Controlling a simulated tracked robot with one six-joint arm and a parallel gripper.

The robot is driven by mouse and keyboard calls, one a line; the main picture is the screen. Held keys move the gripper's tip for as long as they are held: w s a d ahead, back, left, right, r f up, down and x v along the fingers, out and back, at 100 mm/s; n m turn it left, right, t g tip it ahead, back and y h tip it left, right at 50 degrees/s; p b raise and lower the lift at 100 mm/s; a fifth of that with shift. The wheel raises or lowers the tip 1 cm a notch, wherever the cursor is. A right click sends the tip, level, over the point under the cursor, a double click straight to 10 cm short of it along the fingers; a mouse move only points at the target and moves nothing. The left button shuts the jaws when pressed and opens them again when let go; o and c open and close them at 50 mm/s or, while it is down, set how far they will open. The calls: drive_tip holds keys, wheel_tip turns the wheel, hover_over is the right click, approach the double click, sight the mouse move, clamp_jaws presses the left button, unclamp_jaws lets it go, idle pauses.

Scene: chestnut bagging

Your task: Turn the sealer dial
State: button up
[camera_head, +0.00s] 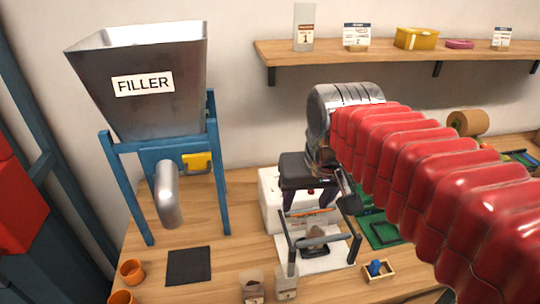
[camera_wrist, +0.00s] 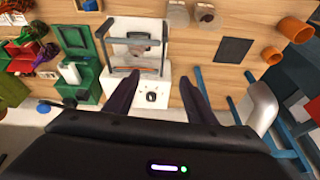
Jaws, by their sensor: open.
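The sealer is a white box (camera_head: 270,208) with a hinged metal frame in front, standing on the bench; it also shows in the wrist view (camera_wrist: 172,101). Its dial (camera_wrist: 151,96) is a small round knob with a dark mark, on the white face in the wrist view. My gripper (camera_head: 308,203) hangs over the sealer with its two dark purple fingers apart and nothing between them. In the wrist view my gripper (camera_wrist: 159,80) has one finger on each side of the dial. I cannot tell how high the fingertips are above it. In the head view my gripper hides much of the sealer.
The filler (camera_head: 165,85) on its blue stand is at left, beside a dark mat (camera_head: 188,266) and orange cups (camera_head: 131,271). A green device (camera_head: 382,232) and a wooden tray with a blue item (camera_head: 378,270) lie to the right. A shelf (camera_head: 400,52) runs along the wall.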

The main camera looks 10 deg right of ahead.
drive_tip(key=s+f+n+t, duration=0.1)
drive_tip(key=s+f, duration=0.4)
drive_tip(key=s, duration=0.2)
drive_tip(key=shift+s+a+f, duration=0.2)
drive_tip(key=shift+s+f, duration=0.1)
drive_tip(key=shift+s, duration=0.1)
drive_tip(key=shift+c, duration=0.2)
